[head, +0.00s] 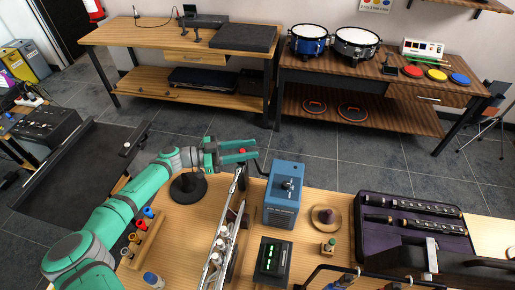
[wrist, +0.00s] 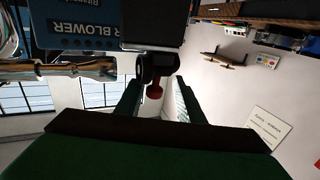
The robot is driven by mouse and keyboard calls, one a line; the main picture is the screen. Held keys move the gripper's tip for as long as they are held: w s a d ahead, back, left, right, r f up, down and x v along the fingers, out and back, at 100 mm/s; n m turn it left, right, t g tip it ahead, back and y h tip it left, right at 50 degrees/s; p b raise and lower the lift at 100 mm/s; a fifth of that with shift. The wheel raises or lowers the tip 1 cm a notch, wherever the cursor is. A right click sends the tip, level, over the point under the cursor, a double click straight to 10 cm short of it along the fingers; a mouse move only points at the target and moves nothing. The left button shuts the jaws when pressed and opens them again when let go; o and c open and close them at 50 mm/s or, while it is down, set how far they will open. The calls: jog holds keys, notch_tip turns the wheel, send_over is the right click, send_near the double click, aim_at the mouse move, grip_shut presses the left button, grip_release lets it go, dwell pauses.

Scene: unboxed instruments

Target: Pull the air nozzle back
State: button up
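A dark nozzle arm with a red tip (head: 241,151) reaches out to the left of the box. In the wrist view the red tip (wrist: 155,91) hangs from a black joint. My gripper (head: 246,151) is around the red tip, one finger on each side. In the wrist view my gripper (wrist: 156,100) is open, with gaps visible beside the red tip. Contact with the fingers is not visible.
A flute on a stand (head: 222,240) stands left of the blower. A black meter with green lights (head: 272,258) stands in front of it. A round wooden piece (head: 326,217) and an open instrument case (head: 367,232) are to the right. Colored bottles sit in a rack (head: 146,240) near my arm.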

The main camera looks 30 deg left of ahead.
aim_at(241, 150)
jog(key=v, duration=0.8)
jog(key=shift+w, duration=0.15)
jog(key=shift+w+d, duration=0.1)
